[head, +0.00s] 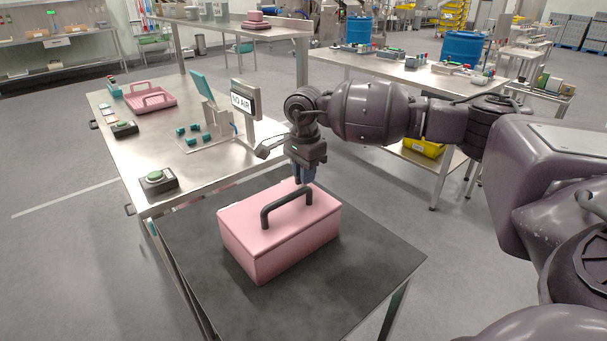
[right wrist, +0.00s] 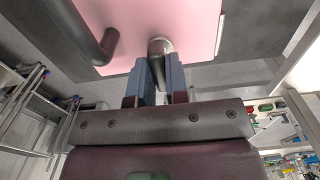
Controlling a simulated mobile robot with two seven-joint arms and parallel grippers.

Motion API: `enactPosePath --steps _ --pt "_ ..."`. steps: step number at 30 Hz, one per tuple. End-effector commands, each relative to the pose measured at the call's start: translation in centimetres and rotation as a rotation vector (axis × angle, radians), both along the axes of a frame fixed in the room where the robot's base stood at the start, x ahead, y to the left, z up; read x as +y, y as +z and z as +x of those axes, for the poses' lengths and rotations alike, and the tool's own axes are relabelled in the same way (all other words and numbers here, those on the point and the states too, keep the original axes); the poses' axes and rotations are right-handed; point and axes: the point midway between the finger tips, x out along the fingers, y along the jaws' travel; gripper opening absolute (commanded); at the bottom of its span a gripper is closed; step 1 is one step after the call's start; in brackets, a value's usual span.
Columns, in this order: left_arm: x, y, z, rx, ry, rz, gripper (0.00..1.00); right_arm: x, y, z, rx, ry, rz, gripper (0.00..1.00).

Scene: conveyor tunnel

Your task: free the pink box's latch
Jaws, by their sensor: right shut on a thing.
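The pink box (head: 290,248) sits upright and closed on a dark tabletop (head: 365,285). A dark carrying handle (head: 285,202) arches over its lid. My right gripper (head: 302,184) points down at the box's far edge, beyond the handle. In the right wrist view my right gripper (right wrist: 158,82) has its fingers on both sides of a dark, rounded piece (right wrist: 158,52) with a pale ring, at the edge of the pink box (right wrist: 190,22). This piece looks like the latch and is separate from the handle (right wrist: 98,38). In the head view the fingers hide it. My left gripper is not in view.
Another table (head: 400,72) stands behind. The dark tabletop is clear around the box's near side.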

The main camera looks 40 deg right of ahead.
Motion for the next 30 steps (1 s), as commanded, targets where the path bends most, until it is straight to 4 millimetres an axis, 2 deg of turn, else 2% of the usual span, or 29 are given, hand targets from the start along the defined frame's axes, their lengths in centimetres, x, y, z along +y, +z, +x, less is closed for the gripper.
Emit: enactPosePath --steps 16,17,21,22,30 --pt "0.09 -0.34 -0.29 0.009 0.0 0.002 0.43 -0.02 0.18 0.04 -0.003 0.025 0.0 0.0" --pt "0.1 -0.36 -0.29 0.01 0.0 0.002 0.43 -0.02 0.18 0.04 -0.003 0.025 0.0 0.16" --pt "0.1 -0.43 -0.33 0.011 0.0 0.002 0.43 -0.03 0.14 0.03 -0.002 0.025 0.0 0.38" --pt "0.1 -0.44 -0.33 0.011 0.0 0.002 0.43 -0.02 0.13 0.02 -0.002 0.025 0.0 0.4" --pt "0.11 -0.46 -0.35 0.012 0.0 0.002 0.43 -0.02 0.11 0.01 -0.001 0.024 0.0 0.4"
